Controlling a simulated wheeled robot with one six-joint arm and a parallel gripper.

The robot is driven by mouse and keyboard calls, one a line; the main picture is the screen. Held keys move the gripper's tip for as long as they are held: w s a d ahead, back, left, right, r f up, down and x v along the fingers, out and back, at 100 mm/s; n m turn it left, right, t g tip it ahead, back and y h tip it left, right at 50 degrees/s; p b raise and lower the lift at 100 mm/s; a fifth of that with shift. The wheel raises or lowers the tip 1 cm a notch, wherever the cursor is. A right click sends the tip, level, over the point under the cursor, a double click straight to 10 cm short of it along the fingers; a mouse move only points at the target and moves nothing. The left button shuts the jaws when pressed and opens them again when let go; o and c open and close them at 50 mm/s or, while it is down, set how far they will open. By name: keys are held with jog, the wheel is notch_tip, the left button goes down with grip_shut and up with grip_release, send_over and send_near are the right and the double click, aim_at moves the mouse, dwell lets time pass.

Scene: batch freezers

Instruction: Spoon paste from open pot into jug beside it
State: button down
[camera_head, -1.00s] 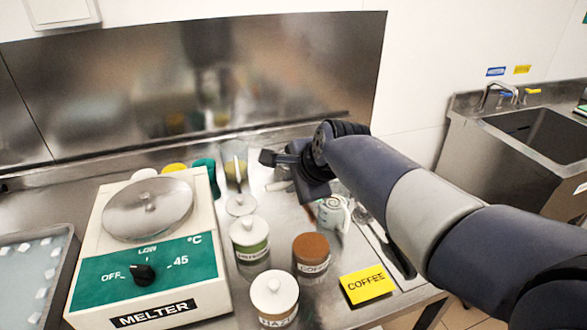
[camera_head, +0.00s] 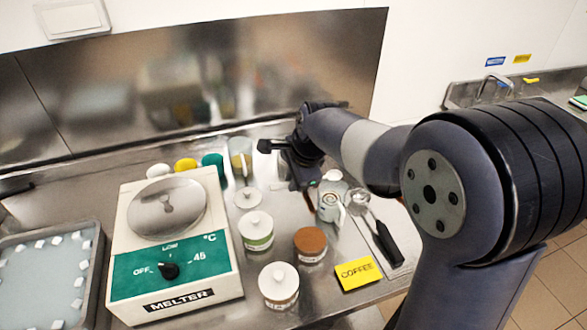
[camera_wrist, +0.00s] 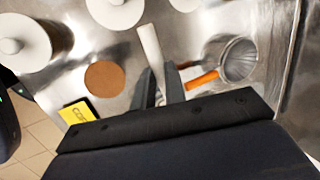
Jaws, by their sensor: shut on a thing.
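The open coffee pot (camera_head: 310,243) stands at the front of the counter, its round brown top uncovered; it also shows in the wrist view (camera_wrist: 104,78). The small silvery jug (camera_head: 329,207) stands behind and right of it. In the wrist view the jug (camera_wrist: 238,58) shows its open mouth and an orange handle. My gripper (camera_head: 297,172) is above the counter, left of and behind the jug. In the wrist view my gripper (camera_wrist: 160,85) is shut on a pale narrow spoon (camera_wrist: 150,45). The spoon is apart from the pot in that picture; I cannot tell whether it carries paste.
The melter (camera_head: 172,245) stands left. White-lidded pots (camera_head: 256,230) (camera_head: 278,286) are beside the coffee pot, near a yellow COFFEE card (camera_head: 358,273). A black-handled tool (camera_head: 388,243) lies right of the jug. The steel backsplash (camera_head: 200,90) closes off the back.

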jog(key=shift+w+a+r+g+h+p, duration=0.15)
jog(key=shift+g+p, duration=0.3)
jog(key=shift+p, duration=0.85)
jog(key=shift+w+r+g+h+p, duration=0.15)
jog(key=shift+g+h+p, duration=0.2)
jog(key=shift+p, duration=1)
jog(key=shift+w+a+r+g+h+p, duration=0.15)
jog(key=shift+g+p, duration=0.35)
jog(key=shift+p, duration=0.8)
jog(key=shift+w+f+g, duration=0.15)
jog(key=shift+f+g, duration=0.05)
jog(key=shift+g, duration=0.2)
jog(key=shift+w+r+h, duration=0.1)
jog(key=shift+r+h, duration=0.05)
jog(key=shift+h, duration=0.1)
jog(key=shift+r, duration=1)
